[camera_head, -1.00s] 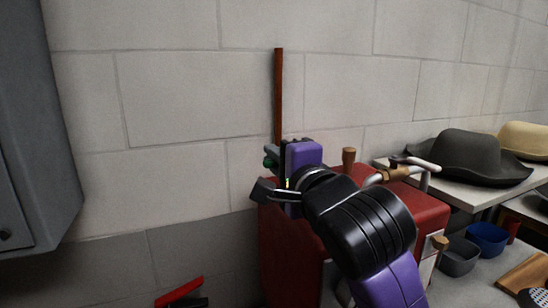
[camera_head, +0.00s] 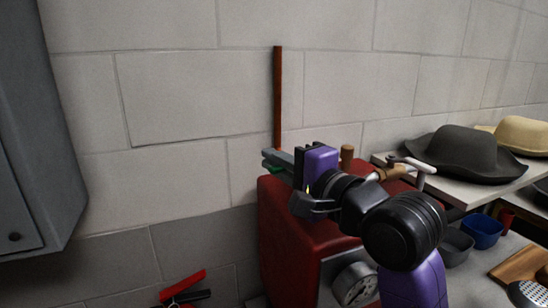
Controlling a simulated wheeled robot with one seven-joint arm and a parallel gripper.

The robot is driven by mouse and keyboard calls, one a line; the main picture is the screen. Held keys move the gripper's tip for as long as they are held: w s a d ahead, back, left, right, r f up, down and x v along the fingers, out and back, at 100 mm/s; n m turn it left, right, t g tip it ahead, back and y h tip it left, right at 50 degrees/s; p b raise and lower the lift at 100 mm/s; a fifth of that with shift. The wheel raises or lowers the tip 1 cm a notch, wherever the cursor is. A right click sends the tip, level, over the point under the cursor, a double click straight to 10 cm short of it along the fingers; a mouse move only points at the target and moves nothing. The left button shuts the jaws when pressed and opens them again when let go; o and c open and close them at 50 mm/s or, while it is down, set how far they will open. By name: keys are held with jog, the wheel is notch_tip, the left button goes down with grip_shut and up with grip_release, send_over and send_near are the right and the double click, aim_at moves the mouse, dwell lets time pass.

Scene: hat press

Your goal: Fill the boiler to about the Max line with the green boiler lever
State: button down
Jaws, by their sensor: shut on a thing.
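The red boiler (camera_head: 283,235) stands against the wall in the middle of the view. A little of the green boiler lever (camera_head: 275,169) shows at its top left corner. My gripper (camera_head: 281,162) is shut on the green lever, and its fingers hide most of it. A round dial gauge (camera_head: 354,285) sits on the boiler's front, partly behind my arm. I cannot read its needle or any Max line from here.
A brown pipe (camera_head: 278,100) rises behind the boiler. A grey cabinet (camera_head: 35,150) is at left. A black hat (camera_head: 465,152) and a tan hat (camera_head: 525,138) lie on a shelf at right. A blue bin (camera_head: 484,232) is below. Red-handled tool (camera_head: 183,284) hangs low.

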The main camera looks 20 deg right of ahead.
jog(key=shift+f, duration=0.2)
jog(key=c, duration=1.5)
grip_release()
jog(key=shift+r, duration=0.1)
jog(key=shift+b+v, duration=0.6)
jog(key=shift+v, duration=3.3)
